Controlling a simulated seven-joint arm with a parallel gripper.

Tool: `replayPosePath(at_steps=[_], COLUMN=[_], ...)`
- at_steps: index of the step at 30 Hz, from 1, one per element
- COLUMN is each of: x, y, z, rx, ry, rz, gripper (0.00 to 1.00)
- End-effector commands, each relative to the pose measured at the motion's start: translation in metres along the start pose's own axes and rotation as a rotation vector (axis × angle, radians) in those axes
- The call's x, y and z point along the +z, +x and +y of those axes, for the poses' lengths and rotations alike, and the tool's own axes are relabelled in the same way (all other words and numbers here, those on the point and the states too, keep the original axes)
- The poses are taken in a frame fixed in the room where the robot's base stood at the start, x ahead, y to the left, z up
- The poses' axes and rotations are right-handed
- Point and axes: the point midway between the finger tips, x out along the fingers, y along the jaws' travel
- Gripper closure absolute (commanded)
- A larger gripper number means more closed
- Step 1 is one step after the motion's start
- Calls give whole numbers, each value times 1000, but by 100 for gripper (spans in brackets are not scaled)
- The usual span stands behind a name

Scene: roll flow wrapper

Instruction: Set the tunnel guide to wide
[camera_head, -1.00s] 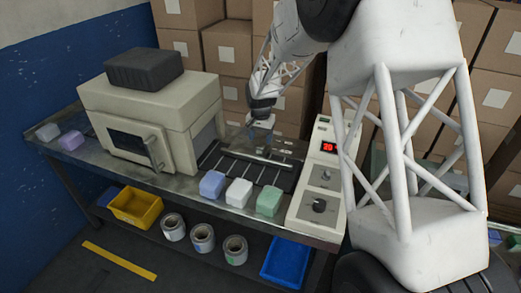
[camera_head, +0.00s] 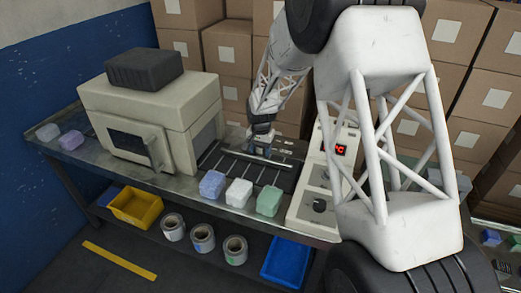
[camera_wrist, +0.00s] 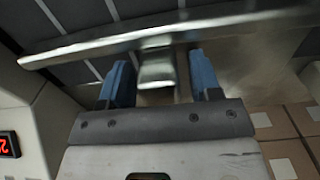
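The tunnel guide is a long metal bar (camera_head: 246,156) lying across the dark slatted infeed bed, in front of the wrapper's tunnel. In the wrist view the bar (camera_wrist: 220,24) crosses the top, with a short metal tab (camera_wrist: 157,69) standing out from it towards my gripper. My gripper (camera_head: 262,149) is low over the bed at the guide. In the wrist view my gripper (camera_wrist: 162,82) is open, with one blue finger on each side of the tab and a visible gap to each. Any wide or narrow marking is not readable.
The cream wrapper housing (camera_head: 150,110) stands left of the bed. Purple, white (camera_head: 239,193) and green blocks line the bed's front. A control panel (camera_head: 315,205) with a red display and knobs is right, partly behind my arm. Stacked cartons (camera_head: 228,47) stand behind.

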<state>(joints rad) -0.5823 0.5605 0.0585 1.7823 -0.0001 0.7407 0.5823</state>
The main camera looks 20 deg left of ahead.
Motion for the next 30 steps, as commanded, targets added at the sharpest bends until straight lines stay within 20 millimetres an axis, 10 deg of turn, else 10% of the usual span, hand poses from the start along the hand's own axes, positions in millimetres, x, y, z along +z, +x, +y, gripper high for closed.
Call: replayPosePath(at_steps=[11, 30], x=[0, -63], y=[0, -1], z=[0, 0], rx=[0, -1], ry=[0, 1], rz=[0, 2], gripper=[100, 100])
